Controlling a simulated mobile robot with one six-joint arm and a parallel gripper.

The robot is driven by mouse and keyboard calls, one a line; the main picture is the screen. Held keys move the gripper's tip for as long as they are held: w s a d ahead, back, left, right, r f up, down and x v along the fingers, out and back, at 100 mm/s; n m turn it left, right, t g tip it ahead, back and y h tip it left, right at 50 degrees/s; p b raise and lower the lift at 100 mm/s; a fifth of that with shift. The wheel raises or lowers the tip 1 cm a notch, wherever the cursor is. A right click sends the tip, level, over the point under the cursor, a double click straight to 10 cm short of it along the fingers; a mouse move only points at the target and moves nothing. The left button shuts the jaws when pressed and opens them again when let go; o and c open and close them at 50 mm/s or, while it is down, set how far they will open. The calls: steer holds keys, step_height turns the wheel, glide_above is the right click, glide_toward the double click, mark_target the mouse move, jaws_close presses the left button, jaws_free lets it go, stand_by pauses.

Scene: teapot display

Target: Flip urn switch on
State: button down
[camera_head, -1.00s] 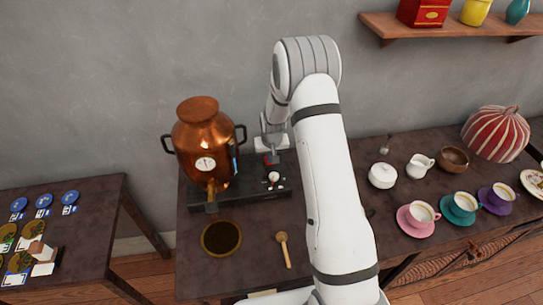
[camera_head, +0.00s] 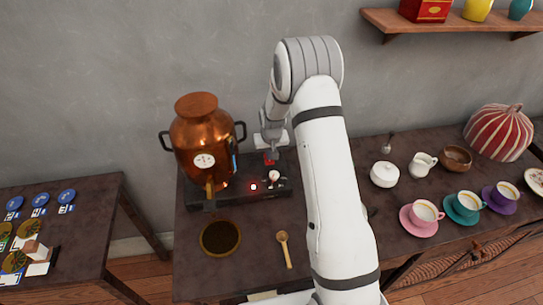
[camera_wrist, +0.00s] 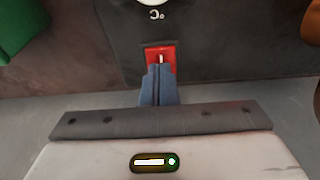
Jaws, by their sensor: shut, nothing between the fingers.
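The copper urn (camera_head: 203,135) stands upright on a black base (camera_head: 225,197), with a dial on its front and a tap below. On the right part of the base are a red switch plate (camera_head: 269,161), a small round gauge (camera_head: 274,176) and a glowing red lamp (camera_head: 253,187). My gripper (camera_head: 271,152) is over the switch plate from behind. In the wrist view my gripper (camera_wrist: 159,72) is shut and empty, its tips at the red switch plate (camera_wrist: 161,52). A small pale lever (camera_wrist: 161,59) shows at the tips; I cannot tell whether they touch.
A round dark mat (camera_head: 220,238) and a wooden spoon (camera_head: 284,249) lie in front of the base. Cups on saucers (camera_head: 463,207), a white lidded pot (camera_head: 384,174) and a striped cosy (camera_head: 493,132) stand to the right. A wall shelf (camera_head: 450,22) is above.

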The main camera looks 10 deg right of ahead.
mark_target(270, 162)
steer(key=shift+r, duration=0.15)
steer(key=shift+r, duration=0.3)
steer(key=p+v, duration=0.1)
steer(key=v, duration=0.2)
steer(key=shift+w+r+p, duration=0.15)
steer(key=shift+r+p, duration=0.05)
steer(key=shift+p, duration=0.15)
steer(key=s+r+b, duration=0.2)
steer(key=s+r, duration=0.3)
steer(key=r, duration=0.3)
steer(key=shift+s+r, duration=0.2)
steer(key=s+r, duration=1.1)
steer(key=s, duration=0.2)
steer(key=s+r, duration=0.2)
steer(key=s, duration=0.6)
steer(key=s+d+r, duration=0.1)
steer(key=s, duration=0.8)
steer(key=shift+r, duration=0.4)
